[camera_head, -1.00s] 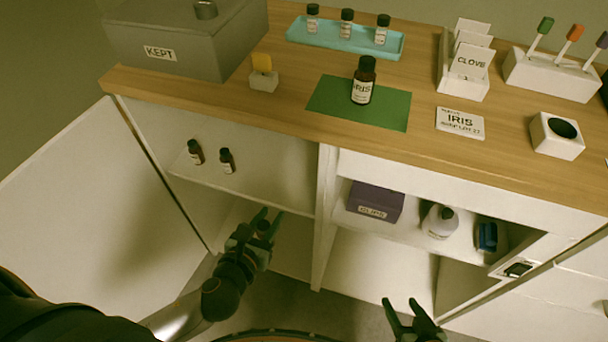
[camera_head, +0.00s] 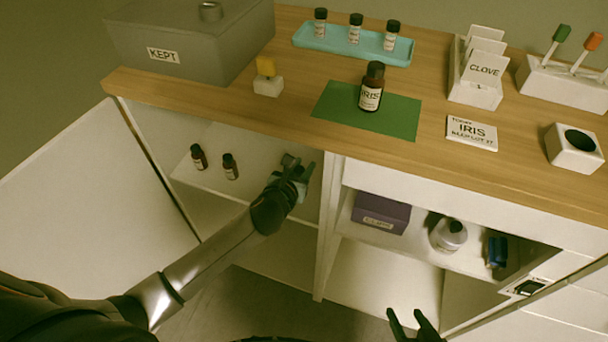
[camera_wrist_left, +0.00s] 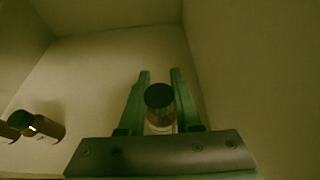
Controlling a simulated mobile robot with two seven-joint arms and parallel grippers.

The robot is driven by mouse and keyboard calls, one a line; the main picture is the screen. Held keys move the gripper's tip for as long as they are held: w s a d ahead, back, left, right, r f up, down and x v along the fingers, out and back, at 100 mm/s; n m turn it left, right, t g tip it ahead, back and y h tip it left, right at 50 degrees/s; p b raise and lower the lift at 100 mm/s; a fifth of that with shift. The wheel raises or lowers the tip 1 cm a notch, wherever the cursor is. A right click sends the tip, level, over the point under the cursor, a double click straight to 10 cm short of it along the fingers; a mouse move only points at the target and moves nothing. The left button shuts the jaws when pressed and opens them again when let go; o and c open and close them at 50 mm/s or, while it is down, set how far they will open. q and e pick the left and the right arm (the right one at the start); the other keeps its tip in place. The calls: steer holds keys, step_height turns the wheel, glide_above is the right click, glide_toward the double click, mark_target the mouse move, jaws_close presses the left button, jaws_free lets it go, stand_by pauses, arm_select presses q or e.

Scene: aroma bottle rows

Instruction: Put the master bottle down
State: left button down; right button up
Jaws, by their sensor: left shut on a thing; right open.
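My left gripper (camera_head: 299,166) is at the right end of the left cabinet's upper shelf (camera_head: 258,186), near the middle divider. It is shut on the master bottle, a small dark-capped bottle (camera_wrist_left: 160,97) between its fingers in the left wrist view. The bottle's lower part is hidden, and I cannot tell whether it touches the shelf. Two brown bottles (camera_head: 198,157) (camera_head: 230,166) stand on the same shelf, to the left. My right gripper (camera_head: 411,316) is open and empty, low in front of the right compartment.
Above on the counter, an IRIS bottle (camera_head: 371,88) stands on a green mat (camera_head: 398,118). A teal tray (camera_head: 340,44) holds three small bottles. The divider (camera_head: 326,225) is close to the right of my left gripper. The shelf between gripper and bottles looks clear.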

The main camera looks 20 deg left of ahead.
arm_select(q)
steer(key=shift+w, duration=0.35)
step_height(320, 180, down, 4)
steer(key=shift+r+b, duration=0.15)
steer(key=shift+b, duration=0.8)
steer(key=shift+r, duration=0.15)
steer(key=shift+f, duration=0.2)
steer(key=c, duration=0.6)
jaws_free()
steer(key=shift+r, duration=0.1)
